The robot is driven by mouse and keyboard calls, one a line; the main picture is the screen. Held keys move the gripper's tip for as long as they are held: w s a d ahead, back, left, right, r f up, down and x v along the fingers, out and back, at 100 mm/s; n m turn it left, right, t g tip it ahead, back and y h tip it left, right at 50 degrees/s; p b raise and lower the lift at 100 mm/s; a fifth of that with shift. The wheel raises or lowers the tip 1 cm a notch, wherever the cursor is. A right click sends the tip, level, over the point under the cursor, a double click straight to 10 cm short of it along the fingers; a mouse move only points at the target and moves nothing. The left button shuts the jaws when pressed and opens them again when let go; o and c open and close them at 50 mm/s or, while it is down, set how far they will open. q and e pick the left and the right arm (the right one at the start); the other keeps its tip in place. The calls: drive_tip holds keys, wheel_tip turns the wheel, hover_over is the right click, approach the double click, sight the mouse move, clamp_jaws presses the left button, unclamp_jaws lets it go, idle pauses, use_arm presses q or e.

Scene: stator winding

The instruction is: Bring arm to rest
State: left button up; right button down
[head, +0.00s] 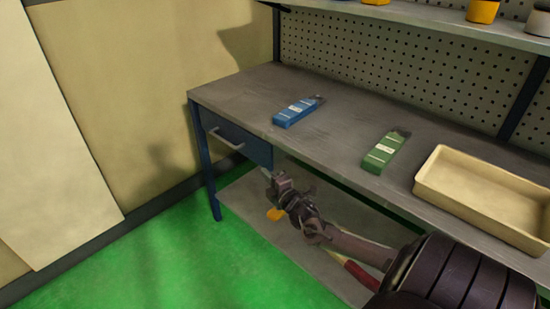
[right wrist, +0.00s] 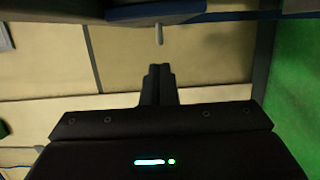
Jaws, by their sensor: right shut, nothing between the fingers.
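My right gripper (head: 268,175) is in front of the workbench, below the tabletop's front edge and close to the drawer. Its arm comes in from the lower right. In the right wrist view its two fingers (right wrist: 160,70) are together with nothing between them. The blue drawer (head: 238,139) looks closed, and its handle (head: 227,138) faces the gripper. The handle also shows in the right wrist view (right wrist: 158,34), just beyond the fingertips; I cannot tell the exact gap. My left gripper is not in view.
On the grey workbench (head: 245,92) lie a blue box (head: 297,111) and a green box (head: 384,153). A beige tray (head: 430,193) stands at the right. An orange thing (head: 276,214) shows beneath the gripper. The green floor (head: 170,265) at the left is clear.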

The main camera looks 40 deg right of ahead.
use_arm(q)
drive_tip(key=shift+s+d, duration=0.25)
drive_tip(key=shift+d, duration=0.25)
use_arm(e)
drive_tip(key=v, duration=0.5)
drive_tip(key=shift+a+r, duration=0.2)
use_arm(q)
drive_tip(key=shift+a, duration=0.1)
